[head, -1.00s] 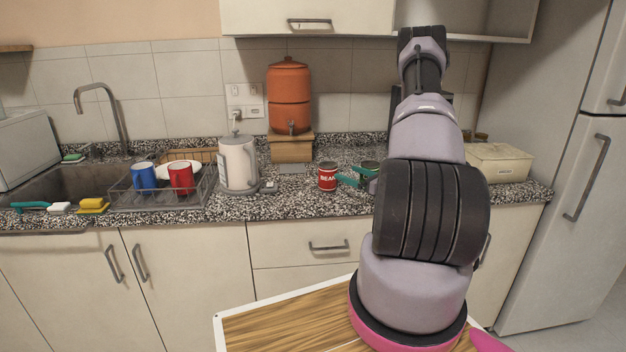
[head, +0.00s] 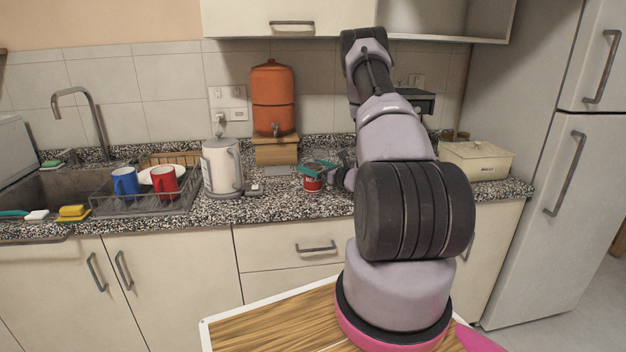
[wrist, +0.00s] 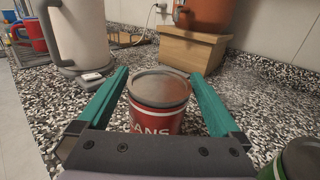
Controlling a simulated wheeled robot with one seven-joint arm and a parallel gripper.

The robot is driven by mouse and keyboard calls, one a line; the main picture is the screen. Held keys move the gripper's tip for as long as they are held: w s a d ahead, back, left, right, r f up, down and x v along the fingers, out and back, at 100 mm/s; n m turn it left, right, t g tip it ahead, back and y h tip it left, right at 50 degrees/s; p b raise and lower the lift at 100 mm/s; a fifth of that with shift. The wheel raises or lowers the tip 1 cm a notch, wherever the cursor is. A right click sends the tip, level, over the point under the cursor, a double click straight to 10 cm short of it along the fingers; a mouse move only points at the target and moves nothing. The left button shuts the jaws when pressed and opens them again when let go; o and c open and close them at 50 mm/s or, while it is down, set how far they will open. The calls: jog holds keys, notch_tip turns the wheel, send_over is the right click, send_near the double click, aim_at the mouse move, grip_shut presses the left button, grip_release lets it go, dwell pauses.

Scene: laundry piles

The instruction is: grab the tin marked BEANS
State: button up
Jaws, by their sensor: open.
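The red tin (head: 312,184) stands upright on the speckled counter, partly covered by my gripper in the head view. In the wrist view the tin (wrist: 158,103) has a grey lid and a label whose visible letters read "ANS". My gripper (wrist: 162,82) is open, with one teal finger on each side of the tin. Gaps show between the fingers and the tin, and nothing is held. The lower part of the tin is hidden behind the gripper's dark body. In the head view my gripper (head: 318,167) is at the tin's top.
A green tin (wrist: 298,160) stands close at the right in the wrist view. A white kettle (head: 222,168) is to the left. An orange dispenser (head: 273,97) on a wooden box (head: 276,151) stands behind. A dish rack (head: 145,198) with mugs is farther left.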

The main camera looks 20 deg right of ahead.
grip_shut()
jog(key=shift+r, duration=0.1)
